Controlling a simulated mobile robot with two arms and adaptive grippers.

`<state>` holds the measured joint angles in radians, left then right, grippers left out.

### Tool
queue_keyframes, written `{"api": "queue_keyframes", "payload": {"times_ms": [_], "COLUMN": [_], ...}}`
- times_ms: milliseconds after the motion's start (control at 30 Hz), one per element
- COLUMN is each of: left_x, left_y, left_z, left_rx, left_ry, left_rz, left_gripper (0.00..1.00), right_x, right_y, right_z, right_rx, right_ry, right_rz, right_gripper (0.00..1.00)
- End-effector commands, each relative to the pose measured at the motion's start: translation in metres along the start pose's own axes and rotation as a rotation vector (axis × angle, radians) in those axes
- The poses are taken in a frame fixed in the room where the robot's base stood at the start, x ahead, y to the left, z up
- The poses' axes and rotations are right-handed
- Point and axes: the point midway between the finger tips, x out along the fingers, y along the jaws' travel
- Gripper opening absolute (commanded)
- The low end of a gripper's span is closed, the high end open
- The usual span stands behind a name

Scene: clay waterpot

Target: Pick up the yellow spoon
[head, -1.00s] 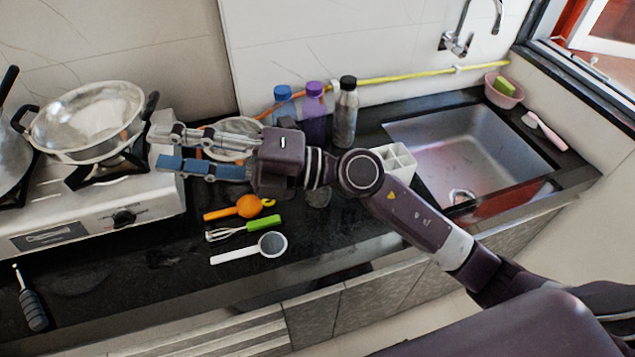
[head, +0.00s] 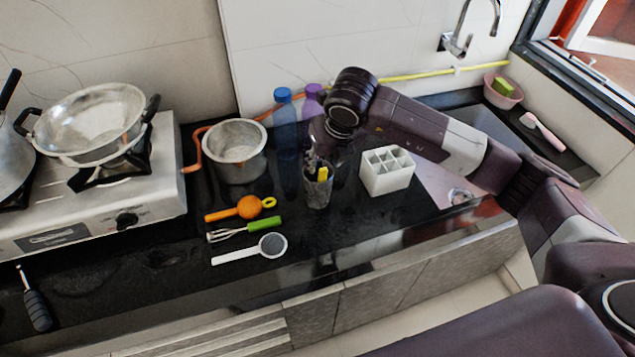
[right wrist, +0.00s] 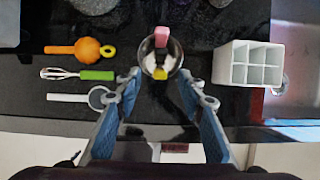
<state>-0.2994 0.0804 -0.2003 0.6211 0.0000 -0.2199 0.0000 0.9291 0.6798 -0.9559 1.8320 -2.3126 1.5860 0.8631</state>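The yellow spoon shows as a short yellow handle (head: 322,173) standing in a metal cup (head: 317,193) on the dark counter. In the right wrist view its yellow end (right wrist: 160,74) is at the near rim of the cup (right wrist: 151,52), with a pink handle (right wrist: 161,36) at the far side. My right gripper (head: 313,160) points down over the cup. In the right wrist view my right gripper (right wrist: 159,80) is open and empty, its fingers either side of the yellow end. The spoon's lower part is hidden in the cup. My left gripper is out of view.
A white divided holder (head: 386,171) stands right of the cup. A pot (head: 236,150) and bottles, one blue-capped (head: 284,125), stand behind. An orange tool (head: 247,207), a green-handled whisk (head: 250,229) and a white strainer (head: 262,247) lie to the left.

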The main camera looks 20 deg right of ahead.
Motion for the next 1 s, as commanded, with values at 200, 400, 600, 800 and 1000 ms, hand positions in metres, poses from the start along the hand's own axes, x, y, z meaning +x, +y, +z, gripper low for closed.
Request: {"api": "queue_keyframes", "payload": {"times_ms": [200, 400, 600, 800, 1000], "left_x": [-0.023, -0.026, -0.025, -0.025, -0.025], "left_y": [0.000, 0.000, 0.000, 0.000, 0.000], "left_z": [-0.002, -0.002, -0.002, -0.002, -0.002], "left_rx": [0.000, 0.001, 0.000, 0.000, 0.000], "left_ry": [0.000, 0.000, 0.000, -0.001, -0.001], "left_rz": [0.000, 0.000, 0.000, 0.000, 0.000], "left_gripper": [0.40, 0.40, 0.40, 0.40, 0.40], "right_x": [0.029, 0.046, 0.047, 0.046, 0.046], "right_y": [0.000, 0.001, 0.001, 0.001, 0.001], "right_z": [-0.001, -0.001, -0.001, -0.001, -0.001], "right_rx": [0.000, -0.001, -0.001, -0.001, -0.001], "right_ry": [0.006, 0.001, 0.000, 0.001, 0.000], "right_rz": [0.001, 0.002, 0.003, 0.003, 0.003], "right_gripper": [0.36, 0.36, 0.35, 0.13, 0.00]}}
